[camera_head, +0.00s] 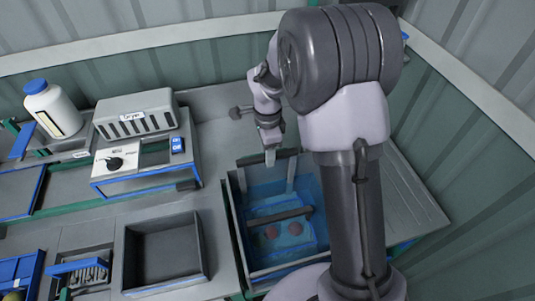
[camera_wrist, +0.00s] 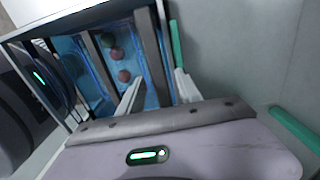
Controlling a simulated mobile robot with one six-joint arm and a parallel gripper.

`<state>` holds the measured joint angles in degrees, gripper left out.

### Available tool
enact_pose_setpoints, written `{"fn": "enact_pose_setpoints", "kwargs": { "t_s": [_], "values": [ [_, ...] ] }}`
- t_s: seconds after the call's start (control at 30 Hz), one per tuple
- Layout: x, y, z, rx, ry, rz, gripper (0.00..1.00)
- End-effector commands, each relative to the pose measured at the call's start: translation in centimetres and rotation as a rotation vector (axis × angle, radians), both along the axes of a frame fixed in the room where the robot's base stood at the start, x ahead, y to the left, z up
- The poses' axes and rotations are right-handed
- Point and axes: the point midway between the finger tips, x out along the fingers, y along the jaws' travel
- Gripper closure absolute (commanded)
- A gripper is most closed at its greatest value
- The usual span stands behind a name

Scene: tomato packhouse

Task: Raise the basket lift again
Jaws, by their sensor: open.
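The basket lift (camera_head: 280,215) is a grey bar frame inside a tank (camera_head: 236,235) of blue water. Its grey bars (camera_wrist: 148,55) also show in the wrist view. Two reddish tomatoes (camera_head: 283,230) show through the blue in the head view; the wrist view shows several round fruits (camera_wrist: 124,76), one of them greenish. The basket appears low in the water. My gripper (camera_head: 270,155) is above the far end of the tank. In the wrist view my gripper (camera_wrist: 158,88) has its two pale fingers apart with nothing visibly held between them. My arm hides the tank's right side.
Left of the tank is an empty grey tray (camera_head: 165,250). Behind it are a dryer (camera_head: 136,115) and a white box with a black knob (camera_head: 115,162). A white bottle with a blue cap (camera_head: 52,110) stands at far left. Corrugated walls close the back and right.

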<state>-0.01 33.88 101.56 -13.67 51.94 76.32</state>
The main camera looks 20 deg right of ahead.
Motion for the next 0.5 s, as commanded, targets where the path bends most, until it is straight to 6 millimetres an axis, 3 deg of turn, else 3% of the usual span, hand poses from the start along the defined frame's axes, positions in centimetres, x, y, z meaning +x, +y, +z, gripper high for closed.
{"fn": "enact_pose_setpoints", "kwargs": {
  "t_s": [0.23,0.43,0.5],
  "values": [
    [0.00,0.00,-0.06,0.000,0.000,0.000,0.58],
    [0.00,0.00,-0.04,0.000,0.000,0.000,0.97],
    [0.00,0.00,-0.03,0.000,0.000,0.000,1.00]
  ]
}}
